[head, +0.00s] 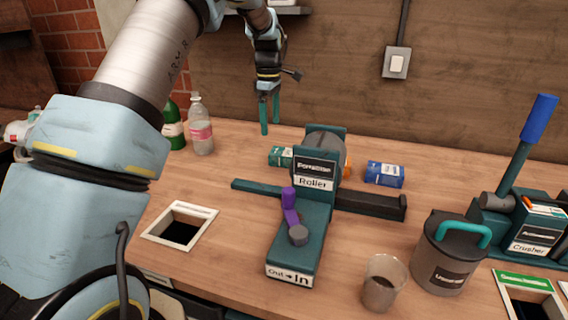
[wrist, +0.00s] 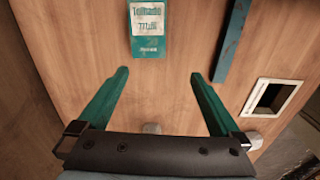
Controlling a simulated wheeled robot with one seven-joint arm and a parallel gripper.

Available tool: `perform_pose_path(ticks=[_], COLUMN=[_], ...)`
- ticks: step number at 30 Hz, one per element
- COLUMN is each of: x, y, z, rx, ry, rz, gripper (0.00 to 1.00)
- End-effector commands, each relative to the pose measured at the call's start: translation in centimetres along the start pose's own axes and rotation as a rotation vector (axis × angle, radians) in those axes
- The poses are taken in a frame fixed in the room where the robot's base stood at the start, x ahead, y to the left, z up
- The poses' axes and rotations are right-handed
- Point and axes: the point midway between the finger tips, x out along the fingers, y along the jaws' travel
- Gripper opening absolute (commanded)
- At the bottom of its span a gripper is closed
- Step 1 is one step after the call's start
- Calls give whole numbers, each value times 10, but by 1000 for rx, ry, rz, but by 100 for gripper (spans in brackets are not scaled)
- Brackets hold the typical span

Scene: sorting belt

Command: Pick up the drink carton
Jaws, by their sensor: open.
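In the head view the roller hides the carton's right end.
The roller machine (head: 314,220) stands right of the carton, with a blue pack (head: 384,174) beyond it. Bottles (head: 200,132) stand to the left. A square opening (head: 181,228) is at front left. A lidded pot (head: 445,262), a glass (head: 382,285) and the crusher (head: 528,232) are at right.

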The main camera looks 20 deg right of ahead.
Motion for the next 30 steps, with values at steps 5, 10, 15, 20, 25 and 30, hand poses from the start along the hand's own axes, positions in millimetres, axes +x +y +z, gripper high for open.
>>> perform_pose_path(ticks=[5,10,15,20,25,30], x=[10,27,53,64,81,106], y=[26,28,28,28,24,24], z=[36,40,39,38,35,33], rx=[-80,-97,-96,-95,-95,-95], ry=[5,6,6,5,5,5], rz=[-11,-15,-14,-10,-15,-13], gripper=[100,100,100,100,100,100])
